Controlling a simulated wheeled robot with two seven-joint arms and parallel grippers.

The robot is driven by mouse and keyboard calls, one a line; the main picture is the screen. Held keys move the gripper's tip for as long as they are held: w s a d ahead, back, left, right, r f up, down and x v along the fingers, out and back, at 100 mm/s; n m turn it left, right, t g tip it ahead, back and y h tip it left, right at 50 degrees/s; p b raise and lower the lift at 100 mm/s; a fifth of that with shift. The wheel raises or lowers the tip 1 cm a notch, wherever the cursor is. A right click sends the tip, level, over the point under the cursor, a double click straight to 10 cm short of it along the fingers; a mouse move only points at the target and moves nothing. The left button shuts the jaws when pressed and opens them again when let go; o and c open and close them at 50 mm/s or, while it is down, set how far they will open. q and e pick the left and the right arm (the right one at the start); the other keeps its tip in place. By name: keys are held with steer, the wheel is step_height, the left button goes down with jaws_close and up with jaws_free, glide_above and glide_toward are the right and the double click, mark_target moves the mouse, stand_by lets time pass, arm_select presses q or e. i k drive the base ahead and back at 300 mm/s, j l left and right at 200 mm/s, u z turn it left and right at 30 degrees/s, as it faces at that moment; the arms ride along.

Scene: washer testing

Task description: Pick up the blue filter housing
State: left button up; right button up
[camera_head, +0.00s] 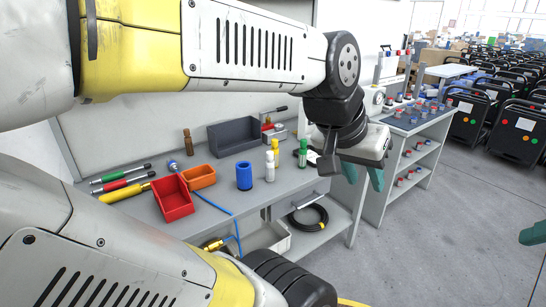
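The blue filter housing (244,177) is a short blue cylinder with a dark opening in its top. It stands upright on the grey workbench (215,208), near the middle of the top. My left gripper (363,178) has teal fingertips pointing down, spread apart with nothing visible between them. It is to the right of the housing, beyond the bench's right end in the picture, and not touching it. A teal piece at the right edge looks like a fingertip of my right gripper (533,234); the rest is out of frame.
A red bin (173,198) and an orange bin (199,177) lie left of the housing. White (269,166) and green (302,153) bottle-like parts stand to its right. A dark grey bin (235,135) is behind. A blue hose (213,204) crosses the bench front. Open floor lies right.

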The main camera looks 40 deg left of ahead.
mark_target(244, 176)
steer(key=u, duration=1.3)
